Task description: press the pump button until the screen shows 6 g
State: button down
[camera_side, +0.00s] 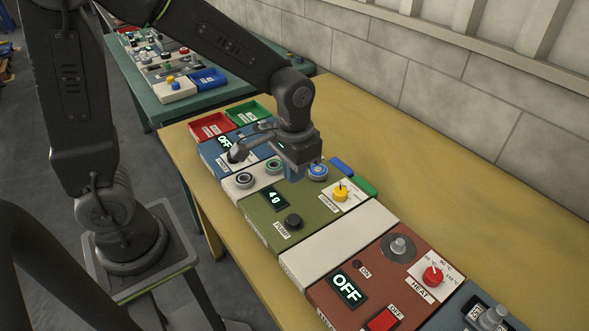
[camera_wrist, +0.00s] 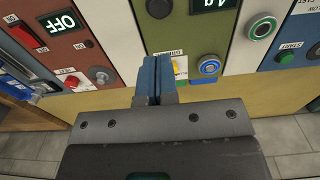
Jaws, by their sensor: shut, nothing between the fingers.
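The pump button (camera_side: 294,222) is a round black knob on the olive-green panel (camera_side: 262,213), with a PUMP label beside it. In the wrist view a dark round knob (camera_wrist: 158,8), which looks like the same button, stands beyond my fingertips. The screen (camera_side: 275,197) next to it reads 4 g, and its lower edge shows in the wrist view (camera_wrist: 213,3). My gripper (camera_side: 293,176) is shut and empty, with its blue fingers (camera_wrist: 157,65) together. It hangs above the panel's far part, apart from the pump button. Nothing hides the button in the side view.
A yellow knob (camera_side: 340,192) and a blue-ringed button (camera_side: 317,171) sit near the fingers. A red-brown heat panel (camera_side: 375,270) with an OFF screen (camera_side: 346,287) lies to the right. Red (camera_side: 212,126) and green (camera_side: 248,113) trays stand at the far end. The yellow table beside the panels is clear.

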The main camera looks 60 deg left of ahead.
aim_at(295, 219)
dwell(0.5)
jog(key=m, duration=0.6)
jog(key=r+m, duration=0.1)
jog(key=m, duration=0.5)
jog(key=r+m, duration=0.1)
jog(key=m, duration=0.5)
jog(key=shift+d, duration=0.15)
jog(key=shift+f, duration=0.1)
notch_tip(295, 219, down, 14)
